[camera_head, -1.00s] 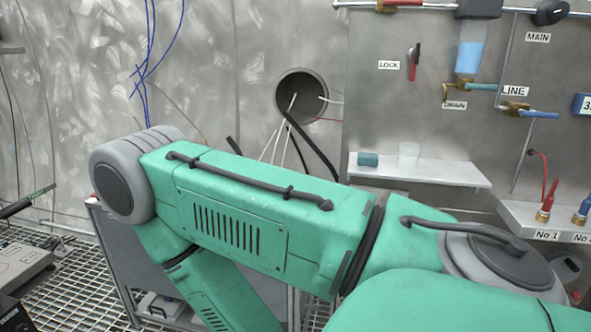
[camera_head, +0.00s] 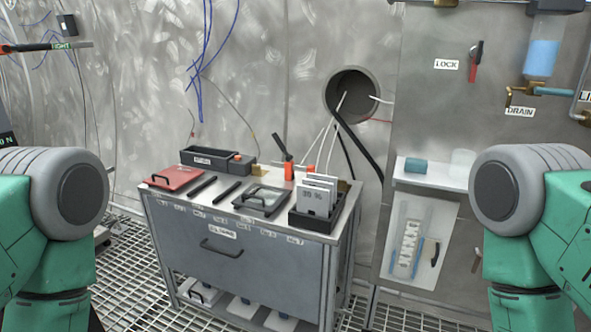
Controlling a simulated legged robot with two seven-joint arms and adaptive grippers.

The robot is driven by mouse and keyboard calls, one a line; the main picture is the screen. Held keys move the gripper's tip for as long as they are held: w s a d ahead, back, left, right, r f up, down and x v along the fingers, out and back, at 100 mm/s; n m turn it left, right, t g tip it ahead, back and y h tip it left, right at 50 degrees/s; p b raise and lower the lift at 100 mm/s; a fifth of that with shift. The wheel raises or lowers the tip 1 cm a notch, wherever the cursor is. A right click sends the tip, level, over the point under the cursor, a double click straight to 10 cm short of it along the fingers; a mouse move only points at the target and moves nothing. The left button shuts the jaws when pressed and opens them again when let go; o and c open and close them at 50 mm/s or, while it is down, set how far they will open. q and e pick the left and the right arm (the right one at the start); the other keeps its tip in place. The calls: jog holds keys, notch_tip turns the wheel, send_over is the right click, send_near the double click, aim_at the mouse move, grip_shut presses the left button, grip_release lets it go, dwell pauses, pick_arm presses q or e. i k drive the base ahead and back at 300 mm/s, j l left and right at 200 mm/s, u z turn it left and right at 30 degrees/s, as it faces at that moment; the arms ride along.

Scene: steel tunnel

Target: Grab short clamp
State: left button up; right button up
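A grey metal cabinet (camera_head: 172,228) stands in the middle, with a drawer handle (camera_head: 221,246) on its front. Two short black bars, one at left (camera_head: 201,186) and one at right (camera_head: 226,191), lie side by side on its top. I cannot tell whether either is the short clamp. A black tool with an angled handle (camera_head: 282,146) and orange parts (camera_head: 288,171) stand near the cabinet's back edge. The label on the drawer front is too small to read surely. Only green and grey links of my arms show at both sides; both grippers are out of view.
The cabinet top also holds a red handled plate (camera_head: 172,180), a black handled frame (camera_head: 262,200), a long black bin (camera_head: 205,161) and a black box of white plates (camera_head: 311,222). A wall shelf (camera_head: 430,178) is at right. Grating floor (camera_head: 128,268) is open at left.

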aim_at(289, 167)
jog(key=i+j, duration=0.3)
jog(key=i+j+z, duration=0.1)
jog(key=i+j, duration=0.15)
jog(key=j, duration=0.2)
jog(key=i+j, duration=0.3)
jog(key=j+z, duration=0.05)
jog(key=j, duration=0.05)
